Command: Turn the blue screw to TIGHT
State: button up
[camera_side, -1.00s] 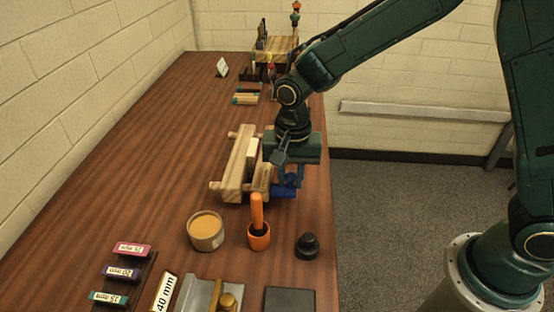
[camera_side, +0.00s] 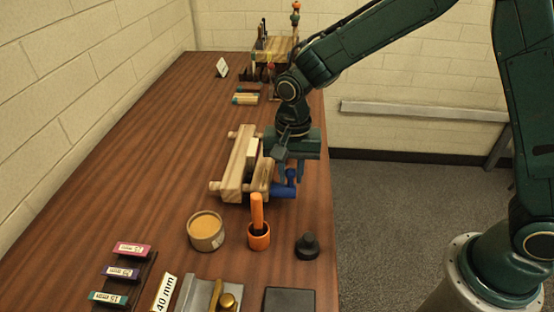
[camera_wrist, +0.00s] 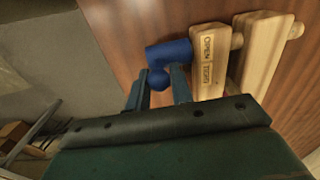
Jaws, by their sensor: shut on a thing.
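The wooden clamp (camera_side: 233,175) lies on the bench below my gripper, with two pale wooden bars. The blue screw (camera_side: 284,190) sticks out of its right side, with a blue cross handle standing up between my fingers. In the wrist view the blue screw (camera_wrist: 168,55) meets the clamp jaw (camera_wrist: 209,68), which is marked OPEN and TIGHT. My gripper (camera_side: 291,176) is shut on the screw's handle. In the wrist view the gripper (camera_wrist: 160,86) has a finger on either side of the handle's rounded blue end. The rest of the handle is hidden.
An orange pestle in a cup (camera_side: 258,235), a round tan pot (camera_side: 206,231) and a black knob (camera_side: 307,246) stand in front of the clamp. The bench's right edge is close beside the screw. The bench left of the clamp is clear.

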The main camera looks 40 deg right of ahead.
jog(key=shift+w+d, duration=0.1)
jog(key=o, duration=0.6)
jog(key=shift+o, duration=0.2)
jog(key=shift+s+a, duration=0.3)
jog(key=c, duration=0.6)
jog(key=shift+w+d+f, duration=0.1)
jog(key=shift+w+d, duration=0.35)
jog(key=shift+c, duration=0.2)
jog(key=shift+w+d+f, duration=0.15)
jog(key=shift+w+d, duration=0.1)
jog(key=shift+d, duration=0.05)
